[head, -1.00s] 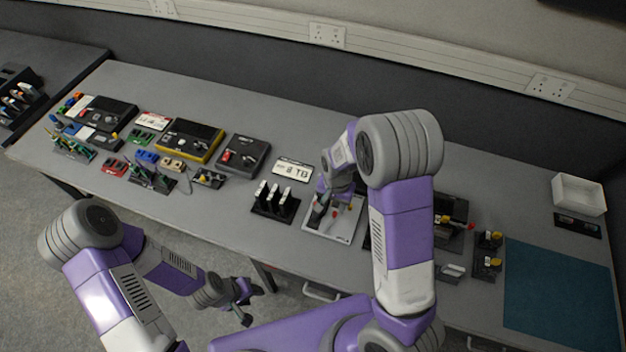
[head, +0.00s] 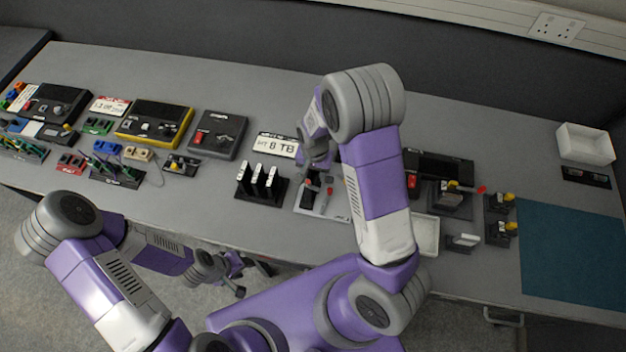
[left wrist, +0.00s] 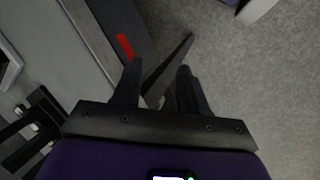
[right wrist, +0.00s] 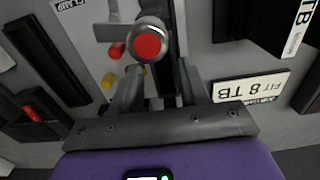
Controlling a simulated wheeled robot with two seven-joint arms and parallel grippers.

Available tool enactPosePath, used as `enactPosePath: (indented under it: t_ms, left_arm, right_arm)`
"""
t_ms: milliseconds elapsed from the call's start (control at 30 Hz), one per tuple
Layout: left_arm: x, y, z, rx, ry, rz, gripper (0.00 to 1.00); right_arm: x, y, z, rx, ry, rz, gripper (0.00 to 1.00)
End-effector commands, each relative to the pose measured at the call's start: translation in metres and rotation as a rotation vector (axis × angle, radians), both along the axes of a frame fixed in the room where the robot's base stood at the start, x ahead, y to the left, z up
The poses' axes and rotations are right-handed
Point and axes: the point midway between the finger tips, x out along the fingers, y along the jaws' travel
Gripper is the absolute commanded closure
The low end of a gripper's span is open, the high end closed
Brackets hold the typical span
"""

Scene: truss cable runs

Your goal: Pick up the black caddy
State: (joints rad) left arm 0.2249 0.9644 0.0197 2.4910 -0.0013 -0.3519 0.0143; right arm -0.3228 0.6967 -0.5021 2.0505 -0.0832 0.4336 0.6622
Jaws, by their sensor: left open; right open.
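My right gripper (head: 318,162) is open, pointing down over a pale fixture board (head: 335,204). In the right wrist view, a narrow black piece (right wrist: 166,80) shows between its open fingers (right wrist: 160,88), close to a round red-ended clamp handle (right wrist: 148,45). I cannot tell whether this piece is the black caddy or whether the fingers touch it. A black rack (head: 258,190) with upright white-fronted caddies stands just left of the board.
A white label plate (head: 278,145) lies behind the rack. Black fixtures with red and yellow knobs (head: 500,232) stand right of my arm. A teal mat (head: 570,255) and a white bin (head: 585,145) are at the right. Black boxes (head: 217,133) line the left side.

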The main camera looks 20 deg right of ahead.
Motion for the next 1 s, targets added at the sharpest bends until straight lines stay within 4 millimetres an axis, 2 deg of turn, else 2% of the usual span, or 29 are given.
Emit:
enactPosePath:
  t_ms: [300, 600, 633, 867, 1000]
  left_arm:
    - [0.0, 0.0, -0.006, 0.0, -0.001, 0.0, 0.57]
    - [0.0, 0.0, -0.006, 0.0, -0.001, 0.0, 0.57]
    - [0.0, 0.0, -0.006, 0.0, -0.001, 0.0, 0.57]
    - [0.0, 0.0, -0.006, 0.0, 0.0, 0.0, 0.57]
    - [0.0, 0.0, -0.006, 0.0, 0.0, 0.0, 0.57]
  right_arm:
    - [0.004, 0.0, -0.045, -0.001, 0.002, -0.001, 0.55]
    - [0.005, 0.0, -0.05, 0.0, -0.001, 0.0, 0.55]
    - [0.005, 0.0, -0.05, 0.0, -0.001, 0.0, 0.57]
    - [0.004, 0.0, -0.05, -0.001, -0.001, 0.0, 0.92]
    - [0.005, 0.0, -0.05, 0.0, -0.001, 0.0, 0.93]
